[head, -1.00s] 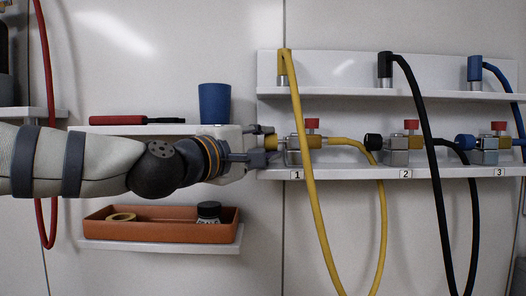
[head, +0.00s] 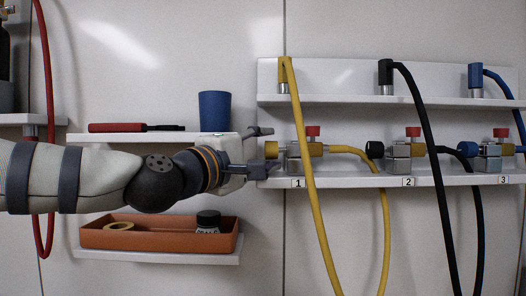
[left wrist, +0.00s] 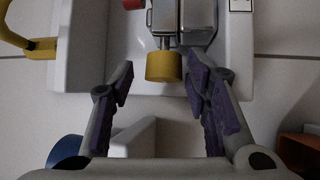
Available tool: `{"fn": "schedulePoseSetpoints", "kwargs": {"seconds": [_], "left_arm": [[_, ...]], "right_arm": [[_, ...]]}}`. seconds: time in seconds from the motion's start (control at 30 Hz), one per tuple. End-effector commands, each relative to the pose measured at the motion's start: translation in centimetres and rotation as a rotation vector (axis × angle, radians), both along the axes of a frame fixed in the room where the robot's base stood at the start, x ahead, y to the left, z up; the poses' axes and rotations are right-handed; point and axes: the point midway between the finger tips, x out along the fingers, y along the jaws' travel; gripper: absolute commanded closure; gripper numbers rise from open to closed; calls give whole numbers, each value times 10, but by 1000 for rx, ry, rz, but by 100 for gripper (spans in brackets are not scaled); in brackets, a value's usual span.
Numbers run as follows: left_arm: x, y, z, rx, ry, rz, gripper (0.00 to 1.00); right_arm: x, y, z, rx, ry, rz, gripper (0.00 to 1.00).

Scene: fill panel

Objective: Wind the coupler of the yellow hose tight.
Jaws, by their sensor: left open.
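The yellow coupler (head: 271,150) is a short cylinder on the left end of the station 1 valve fitting (head: 293,150). The yellow hose (head: 308,175) hangs in front of that fitting. My left gripper (head: 263,150) is open at the coupler's left, one finger above it and one below. In the left wrist view the coupler (left wrist: 164,66) appears at the level of the fingertips (left wrist: 160,82), with a gap to each finger. Whether the coupler is fully seated cannot be told. My right gripper is not in view.
Black-hose station 2 (head: 403,150) and blue-hose station 3 (head: 488,150) stand to the right on the same shelf (head: 340,182). An orange tray (head: 160,240) is below.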

Motion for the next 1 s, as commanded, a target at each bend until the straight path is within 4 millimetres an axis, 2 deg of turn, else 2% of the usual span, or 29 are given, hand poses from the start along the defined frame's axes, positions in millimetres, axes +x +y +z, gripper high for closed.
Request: {"fn": "schedulePoseSetpoints", "kwargs": {"seconds": [0.03, 0.27, 0.53, 0.7, 1.0], "left_arm": [[0, -1, -5, 4, 8, -4, 52], [-3, 1, -7, 6, 11, -5, 52], [-44, 31, -11, 2, 7, -3, 52], [-62, 44, -12, 0, 4, -1, 52], [-65, 46, -11, 1, 2, -1, 52]], "right_arm": [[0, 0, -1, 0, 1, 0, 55], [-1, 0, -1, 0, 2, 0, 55], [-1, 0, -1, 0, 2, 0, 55], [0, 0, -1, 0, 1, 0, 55], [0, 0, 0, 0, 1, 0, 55]]}}
